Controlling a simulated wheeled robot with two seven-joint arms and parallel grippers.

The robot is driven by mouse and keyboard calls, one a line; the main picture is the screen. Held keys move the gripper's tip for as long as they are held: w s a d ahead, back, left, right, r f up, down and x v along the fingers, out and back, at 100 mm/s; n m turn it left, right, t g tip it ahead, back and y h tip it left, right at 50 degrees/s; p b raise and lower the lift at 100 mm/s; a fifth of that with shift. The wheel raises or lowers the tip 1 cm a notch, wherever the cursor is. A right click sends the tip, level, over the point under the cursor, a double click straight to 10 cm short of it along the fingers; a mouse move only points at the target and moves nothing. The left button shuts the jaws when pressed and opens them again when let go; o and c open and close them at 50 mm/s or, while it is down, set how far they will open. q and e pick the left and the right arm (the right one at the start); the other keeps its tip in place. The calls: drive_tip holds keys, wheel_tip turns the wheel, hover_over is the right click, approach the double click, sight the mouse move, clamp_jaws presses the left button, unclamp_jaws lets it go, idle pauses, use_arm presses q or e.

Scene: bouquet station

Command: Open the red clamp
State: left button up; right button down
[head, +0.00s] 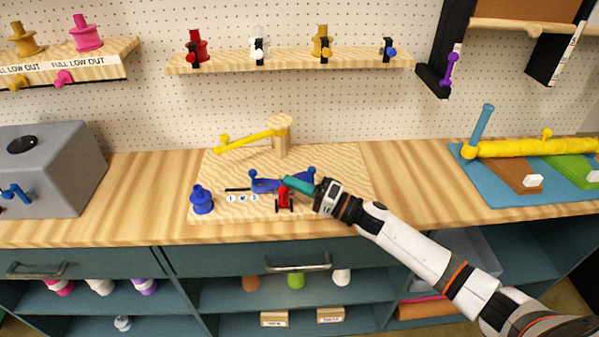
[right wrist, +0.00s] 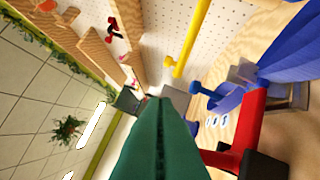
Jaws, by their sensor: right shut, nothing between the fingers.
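The red clamp (head: 284,197), a small red piece with black ends, stands on the wooden board (head: 345,196) on the bench, in front of a blue fixture (head: 264,184). In the right wrist view the red clamp (right wrist: 254,124) is large at the right, beside the fingers. My right gripper (head: 288,182) comes in from the right with its teal fingers shut and empty, just above and behind the clamp's top. In the wrist view the shut fingers (right wrist: 153,103) point away from the camera; I cannot tell whether they touch the clamp. My left gripper is not in view.
A yellow lever on a wooden post (head: 282,135) stands behind the fixture. A blue spool (head: 202,200) sits at the board's left. A wall shelf (head: 290,62) holds several coloured pieces. A grey box (head: 60,165) stands left; a blue mat (head: 475,188) lies right.

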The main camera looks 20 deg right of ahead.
sight(285, 192)
drive_tip(key=shift+a+f, duration=0.1)
drive_tip(key=shift+f, duration=0.05)
drive_tip(key=shift+s, duration=0.15)
drive_tip(key=shift+s+n+b, duration=0.1)
drive_tip(key=shift+n+b, duration=0.2)
drive_tip(key=shift+n, duration=0.1)
drive_tip(key=shift+s+a+n+y+b, duration=0.1)
drive_tip(key=shift+s+n+y+b, duration=0.15)
drive_tip(key=shift+n+y+b, duration=0.15)
drive_tip(key=shift+s+f+n, duration=0.15)
drive_tip(key=shift+n, duration=0.25)
drive_tip(key=shift+s+a+n+y+b, duration=0.1)
drive_tip(key=shift+s+n+y+b, duration=0.25)
drive_tip(key=shift+n+y, duration=0.2)
drive_tip(key=shift+s+a+f, duration=0.15)
drive_tip(key=shift+s+f, duration=0.05)
drive_tip(key=shift+s, duration=0.2)
drive_tip(key=shift+s+a+f+n+y+b, duration=0.1)
drive_tip(key=shift+s+n+y+b, duration=0.15)
drive_tip(key=shift+n+y+b, duration=0.5)
drive_tip(key=shift+n+h, duration=0.3)
